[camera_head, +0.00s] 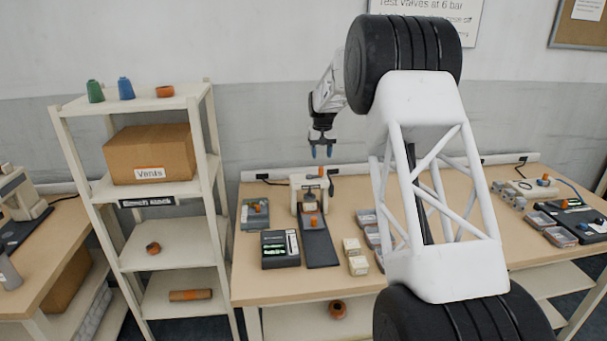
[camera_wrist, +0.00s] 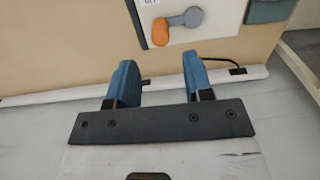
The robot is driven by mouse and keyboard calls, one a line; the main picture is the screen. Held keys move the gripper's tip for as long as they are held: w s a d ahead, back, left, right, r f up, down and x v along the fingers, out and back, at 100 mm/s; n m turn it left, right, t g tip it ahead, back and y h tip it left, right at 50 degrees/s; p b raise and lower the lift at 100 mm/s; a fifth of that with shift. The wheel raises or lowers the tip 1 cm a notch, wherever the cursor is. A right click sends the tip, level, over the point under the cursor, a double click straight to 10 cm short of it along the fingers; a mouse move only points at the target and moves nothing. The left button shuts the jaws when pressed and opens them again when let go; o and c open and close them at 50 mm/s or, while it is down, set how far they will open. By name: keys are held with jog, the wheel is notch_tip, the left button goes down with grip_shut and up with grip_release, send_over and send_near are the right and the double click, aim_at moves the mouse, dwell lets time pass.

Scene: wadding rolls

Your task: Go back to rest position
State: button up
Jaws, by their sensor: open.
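My gripper (camera_head: 321,152) is in the air above the back of the workbench (camera_head: 285,283), in front of the grey wall. Its two blue fingers point down and stand apart with nothing between them. In the wrist view the open fingers (camera_wrist: 158,85) show a wide empty gap, with the bench's back edge and a white machine with an orange knob (camera_wrist: 160,31) beyond them. My white arm with black joints covers the middle right of the head view and hides part of the bench.
Under my gripper stands a white press (camera_head: 302,181) with a dark base plate. Near it are a black case (camera_head: 280,262) and small cream boxes (camera_head: 357,265). A white shelf rack (camera_head: 141,254) with a cardboard box (camera_head: 150,153) stands to the left. Air around my gripper is clear.

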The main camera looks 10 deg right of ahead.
jog(key=shift+r, duration=0.35)
jog(key=shift+r, duration=0.1)
jog(key=shift+s+r, duration=0.15)
jog(key=shift+s, duration=0.1)
jog(key=s+a+r, duration=0.1)
jog(key=s+r, duration=0.4)
jog(key=s, duration=0.6)
jog(key=s+r+t, duration=0.1)
jog(key=s+r, duration=0.4)
jog(key=s, duration=0.6)
jog(key=s+a+r, duration=0.1)
jog(key=s+r, duration=0.3)
jog(key=s, duration=0.8)
jog(key=s+f, duration=0.2)
jog(key=s, duration=0.9)
jog(key=s+f+t, duration=0.1)
jog(key=s+f, duration=0.2)
jog(key=s, duration=0.9)
jog(key=s+a+f, duration=0.1)
jog(key=s+f, duration=0.1)
jog(key=s, duration=1)
jog(key=shift+f+t, duration=0.25)
jog(key=shift+t, duration=0.05)
